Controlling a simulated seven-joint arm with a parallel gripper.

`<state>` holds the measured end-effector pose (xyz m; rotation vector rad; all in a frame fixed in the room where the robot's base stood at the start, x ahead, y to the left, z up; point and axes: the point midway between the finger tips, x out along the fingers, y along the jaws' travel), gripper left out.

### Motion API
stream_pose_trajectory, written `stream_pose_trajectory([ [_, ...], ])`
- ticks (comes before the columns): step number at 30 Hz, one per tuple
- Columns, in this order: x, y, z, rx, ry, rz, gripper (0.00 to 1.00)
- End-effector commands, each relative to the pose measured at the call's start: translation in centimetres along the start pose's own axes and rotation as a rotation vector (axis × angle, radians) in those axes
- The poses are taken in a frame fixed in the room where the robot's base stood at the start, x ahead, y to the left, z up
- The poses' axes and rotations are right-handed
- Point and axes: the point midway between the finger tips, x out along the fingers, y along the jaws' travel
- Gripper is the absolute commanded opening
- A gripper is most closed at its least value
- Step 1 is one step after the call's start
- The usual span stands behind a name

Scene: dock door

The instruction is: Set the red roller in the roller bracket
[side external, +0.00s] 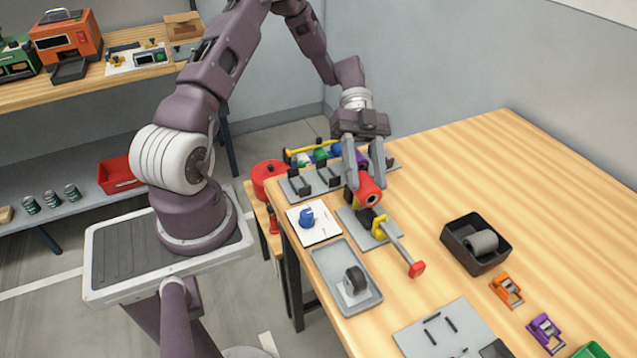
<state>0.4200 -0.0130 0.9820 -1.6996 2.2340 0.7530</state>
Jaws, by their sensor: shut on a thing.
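My gripper (366,172) is shut on the red roller (370,190), holding it tilted with its round end and dark centre hole facing the camera. The roller is in front of a long grey plate with black uprights (320,180) and above a smaller grey plate (352,226) with a yellow part and a long lever ending in a red knob (417,268). I cannot tell for certain which of these is the roller bracket. My gripper hides part of the long plate. Whether the roller touches anything below is unclear.
A white card with a blue knob (307,218) and a grey tray with a caster wheel (355,281) are at the left edge. A black bin (463,252) holds a grey roll. Orange (507,290) and purple (545,332) items lie at right. The table's far right is clear.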

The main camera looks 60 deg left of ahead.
Motion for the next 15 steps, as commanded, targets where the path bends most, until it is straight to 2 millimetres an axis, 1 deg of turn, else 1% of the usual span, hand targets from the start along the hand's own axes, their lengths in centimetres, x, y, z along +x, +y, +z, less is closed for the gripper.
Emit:
stream_pose_trajectory([
  [2, -0.6, -1.0, -0.8, -0.022, 0.011, -0.041, 0.00],
  [5, -0.8, -1.6, -0.9, -0.035, 0.017, -0.061, 0.00],
  [8, -0.4, -1.8, -0.2, -0.037, 0.017, -0.062, 0.00],
  [15, 1.2, -2.6, 2.4, -0.035, 0.017, -0.060, 0.00],
])
